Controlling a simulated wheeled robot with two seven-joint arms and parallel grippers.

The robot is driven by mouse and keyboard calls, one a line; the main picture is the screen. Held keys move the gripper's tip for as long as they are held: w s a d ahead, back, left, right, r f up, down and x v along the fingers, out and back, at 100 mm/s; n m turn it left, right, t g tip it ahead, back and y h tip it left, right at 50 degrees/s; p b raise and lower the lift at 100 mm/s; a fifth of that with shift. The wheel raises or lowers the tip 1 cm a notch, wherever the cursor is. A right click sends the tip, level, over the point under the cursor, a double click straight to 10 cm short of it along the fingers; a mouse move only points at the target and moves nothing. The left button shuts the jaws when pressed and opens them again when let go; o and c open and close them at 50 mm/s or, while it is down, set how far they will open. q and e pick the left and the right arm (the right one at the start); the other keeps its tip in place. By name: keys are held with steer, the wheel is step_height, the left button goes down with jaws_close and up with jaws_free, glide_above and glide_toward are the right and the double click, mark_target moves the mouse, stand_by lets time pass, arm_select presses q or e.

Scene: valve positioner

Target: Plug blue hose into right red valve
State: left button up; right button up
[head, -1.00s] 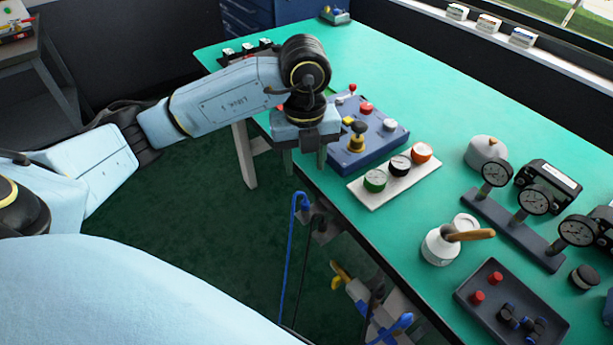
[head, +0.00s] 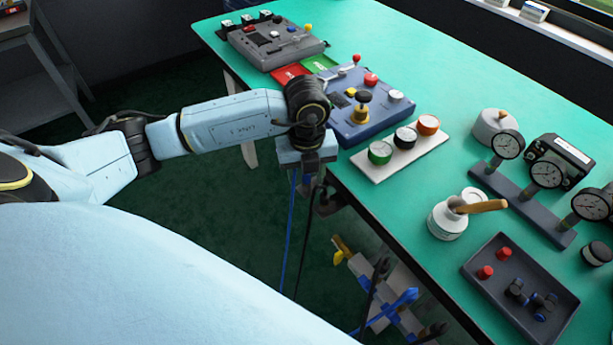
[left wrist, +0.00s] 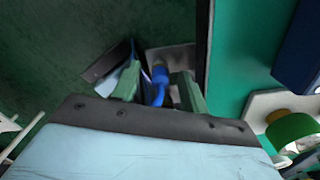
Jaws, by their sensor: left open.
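The blue hose (head: 290,225) hangs down beside the table's near edge, with a black hose (head: 308,225) next to it. My left gripper (head: 309,172) is over the upper end of the blue hose, which it hides in the head view. In the left wrist view the open fingers (left wrist: 158,88) stand on either side of the blue hose end (left wrist: 159,78). I cannot tell whether they touch it. Red knobs show on the blue valve box (head: 371,79) and in the dark tray (head: 487,272). I cannot tell which is the right red valve. My right gripper is not in view.
The green table (head: 400,205) has its edge close to my left gripper. A gauge stand (head: 520,205) and a white pot (head: 447,222) are further right. A rack with blue and yellow parts (head: 385,300) is below.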

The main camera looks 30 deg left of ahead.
arm_select(q)
steer(key=shift+f, duration=0.15)
steer(key=shift+c, duration=0.3)
jaws_close()
